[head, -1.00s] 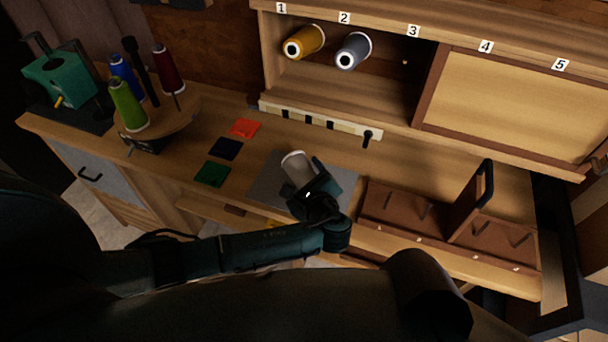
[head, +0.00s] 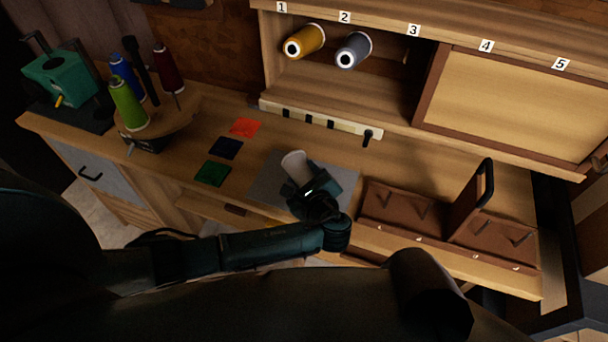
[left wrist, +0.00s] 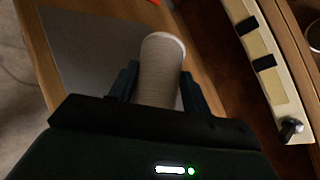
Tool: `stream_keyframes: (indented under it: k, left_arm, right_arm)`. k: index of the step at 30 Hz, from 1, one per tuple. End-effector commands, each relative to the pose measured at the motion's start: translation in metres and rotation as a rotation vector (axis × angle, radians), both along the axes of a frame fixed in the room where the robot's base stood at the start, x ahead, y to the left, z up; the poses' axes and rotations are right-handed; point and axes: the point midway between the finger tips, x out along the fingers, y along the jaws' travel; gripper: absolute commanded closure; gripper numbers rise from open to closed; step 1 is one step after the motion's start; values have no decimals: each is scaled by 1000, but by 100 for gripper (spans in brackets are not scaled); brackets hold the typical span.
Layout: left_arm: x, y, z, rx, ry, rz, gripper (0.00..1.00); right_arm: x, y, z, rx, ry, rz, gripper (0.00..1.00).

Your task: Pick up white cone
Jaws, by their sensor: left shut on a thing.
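The white cone (head: 296,166) is over the grey mat (head: 264,187) on the workbench. My left gripper (head: 305,185) is shut on it, and its far end sticks out beyond the fingers. In the left wrist view the white cone (left wrist: 160,68) sits between the two fingers of my left gripper (left wrist: 156,88), which touch its sides. The grey mat (left wrist: 85,50) lies behind it there. I cannot tell whether the cone rests on the mat or is just above it. My right gripper is not in view.
A shelf holds a yellow cone (head: 305,42) and a grey cone (head: 353,50) under numbers 1 and 2. A round stand (head: 178,122) with green, blue and dark red cones is at left. A brown tray (head: 400,212) with a black handle (head: 487,182) is right of my gripper.

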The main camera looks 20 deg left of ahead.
Motion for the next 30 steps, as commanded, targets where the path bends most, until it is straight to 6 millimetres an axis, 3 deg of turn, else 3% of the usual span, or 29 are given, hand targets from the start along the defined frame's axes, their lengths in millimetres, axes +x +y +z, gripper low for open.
stream_keyframes:
  k: [5,18,30]
  left_arm:
    - [0,0,10,-2,-2,1,78]
    - [0,0,90,-2,-3,1,78]
    - [0,0,101,0,-1,1,78]
  right_arm:
    - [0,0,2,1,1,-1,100]
    - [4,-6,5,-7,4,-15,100]
    - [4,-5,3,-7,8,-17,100]
